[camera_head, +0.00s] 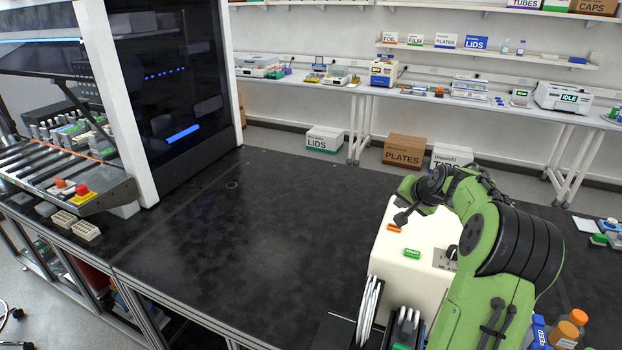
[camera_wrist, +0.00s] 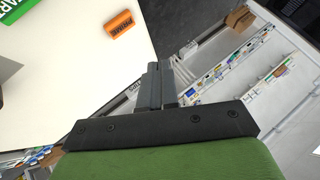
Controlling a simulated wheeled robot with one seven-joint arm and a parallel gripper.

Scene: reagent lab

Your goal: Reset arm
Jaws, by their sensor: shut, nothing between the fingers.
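My green arm reaches up from the lower right in the head view and bends over a white machine (camera_head: 385,262). My gripper (camera_head: 401,219) hangs near the machine's far top edge, close to an orange button (camera_head: 394,228). A green button (camera_head: 412,253) sits nearer on the same top face. In the wrist view my gripper (camera_wrist: 160,68) has its dark fingers together with nothing between them. The orange button marked PRIME (camera_wrist: 118,24) is up and left of the fingertips, apart from them. Part of the green button (camera_wrist: 14,10) shows at the corner.
A black bench (camera_head: 250,230) is mostly clear left of the machine. A large enclosed instrument (camera_head: 165,90) stands at the left. Orange-capped bottles (camera_head: 570,328) stand at the lower right, close to my arm. Boxes (camera_head: 404,150) sit on the floor behind.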

